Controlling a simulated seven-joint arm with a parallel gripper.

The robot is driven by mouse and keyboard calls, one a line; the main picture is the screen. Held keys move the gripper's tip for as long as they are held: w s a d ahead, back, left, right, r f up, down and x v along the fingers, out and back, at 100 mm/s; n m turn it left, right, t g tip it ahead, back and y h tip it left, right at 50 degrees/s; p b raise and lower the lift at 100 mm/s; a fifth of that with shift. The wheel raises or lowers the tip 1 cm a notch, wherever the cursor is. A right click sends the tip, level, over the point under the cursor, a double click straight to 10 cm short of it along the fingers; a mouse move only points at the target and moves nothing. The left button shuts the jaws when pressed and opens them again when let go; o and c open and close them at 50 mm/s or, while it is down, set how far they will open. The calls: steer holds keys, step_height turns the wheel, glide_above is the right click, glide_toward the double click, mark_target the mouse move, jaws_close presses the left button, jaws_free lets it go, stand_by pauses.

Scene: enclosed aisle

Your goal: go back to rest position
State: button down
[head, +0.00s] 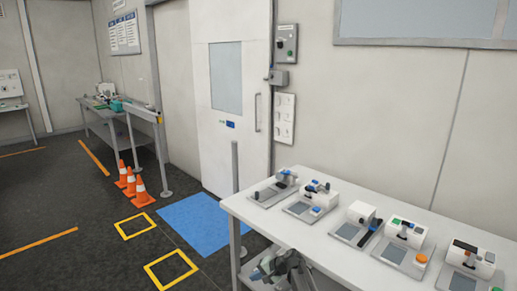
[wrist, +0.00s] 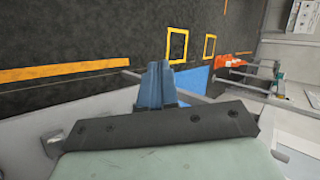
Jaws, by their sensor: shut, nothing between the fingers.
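My gripper (head: 287,266) shows at the bottom of the head view, beside the front edge of the white table. In the wrist view, its fingers (wrist: 155,72) are together with nothing between them, and they point out over the dark floor. The lower part of my arm is cut off by the bottom of the head view. My gripper is apart from the devices on the table.
The white table (head: 300,220) carries several small devices, one with an orange knob (head: 421,258). A door (head: 226,100) stands behind a blue floor mat (head: 195,222). Orange cones (head: 139,190) stand left, near a far workbench (head: 105,117). Dark floor lies open at left.

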steer(key=s+d+f+n+g+h, duration=0.1)
steer(key=s+d+f+g+h, duration=0.3)
steer(key=s+f, duration=0.8)
steer(key=s+d+f+n+g+h, duration=0.1)
steer(key=s+d+f, duration=0.4)
steer(key=s+f, duration=0.75)
steer(key=s+d+n+g+h, duration=0.1)
steer(key=s+d, duration=0.2)
steer(key=s, duration=0.7)
steer(key=s+d+n+g+h, duration=0.1)
steer(key=s+d+g, duration=0.1)
steer(key=s, duration=0.9)
steer(key=s+d+g+h, duration=0.2)
steer(key=s+d, duration=0.2)
steer(key=s, duration=0.6)
steer(key=shift+s+f+n, duration=0.15)
steer(key=shift+s+n, duration=0.1)
steer(key=shift+n, duration=0.15)
